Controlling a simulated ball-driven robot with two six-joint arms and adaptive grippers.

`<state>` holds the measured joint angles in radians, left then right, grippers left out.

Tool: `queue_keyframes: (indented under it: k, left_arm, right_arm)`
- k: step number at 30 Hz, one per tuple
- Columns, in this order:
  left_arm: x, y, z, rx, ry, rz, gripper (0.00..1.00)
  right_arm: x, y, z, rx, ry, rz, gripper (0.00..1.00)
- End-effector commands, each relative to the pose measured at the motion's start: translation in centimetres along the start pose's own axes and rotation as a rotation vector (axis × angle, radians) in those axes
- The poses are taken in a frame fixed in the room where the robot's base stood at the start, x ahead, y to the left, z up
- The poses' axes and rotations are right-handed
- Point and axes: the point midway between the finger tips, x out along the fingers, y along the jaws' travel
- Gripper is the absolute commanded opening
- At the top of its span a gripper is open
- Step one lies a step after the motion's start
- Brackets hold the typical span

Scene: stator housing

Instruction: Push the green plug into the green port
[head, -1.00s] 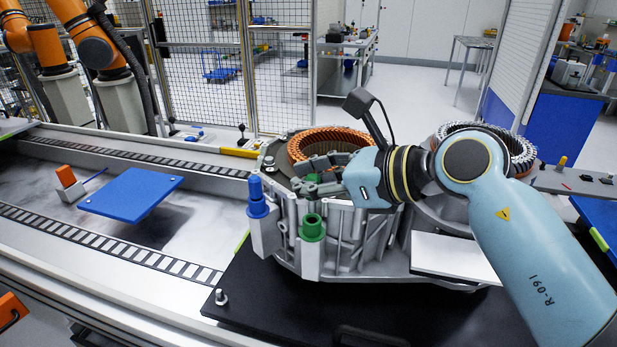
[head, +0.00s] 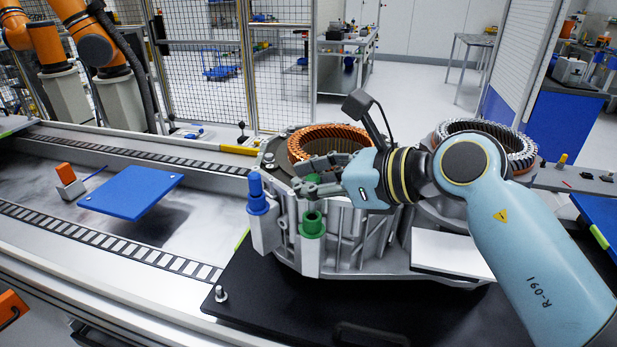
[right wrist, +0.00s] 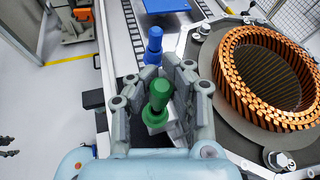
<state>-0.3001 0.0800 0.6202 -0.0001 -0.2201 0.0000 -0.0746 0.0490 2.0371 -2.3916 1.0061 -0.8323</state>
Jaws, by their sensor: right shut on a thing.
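My right gripper (head: 312,182) is shut on the green plug (right wrist: 159,92), above the front of the grey stator housing (head: 350,235). In the head view the fingers mostly hide the plug. A gap shows between the fingers and the port's rim. The plug's lower end is hidden, so I cannot tell how well it lines up.
A blue plug (head: 256,188) stands in a blue port (head: 258,205) left of the green port. A copper winding ring (head: 330,143) lies behind the gripper. A white plate (head: 450,255) is right of the port. A blue plate (head: 130,193) lies on the conveyor at left.

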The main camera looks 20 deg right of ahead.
Motion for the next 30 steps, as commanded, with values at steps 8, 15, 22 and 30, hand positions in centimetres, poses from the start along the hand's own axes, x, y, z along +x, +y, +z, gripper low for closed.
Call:
queue_keyframes:
  k: [8,15,22,30]
  left_arm:
    - [0.6,0.0,0.1,0.0,0.0,0.0,0.5]
    - [1.0,0.1,0.1,0.0,0.0,0.0,0.5]
    - [1.4,0.1,0.1,0.0,0.0,0.0,0.5]
    - [1.9,0.1,0.2,0.0,0.0,0.0,0.5]
  right_arm:
    - [0.3,0.1,-0.7,0.001,0.0,0.0,0.0]
    - [0.6,0.2,-1.3,0.001,0.0,0.0,0.0]
    - [0.8,0.2,-1.8,0.001,0.0,0.001,0.0]
    - [1.1,0.3,-2.4,0.0,0.0,0.001,0.0]
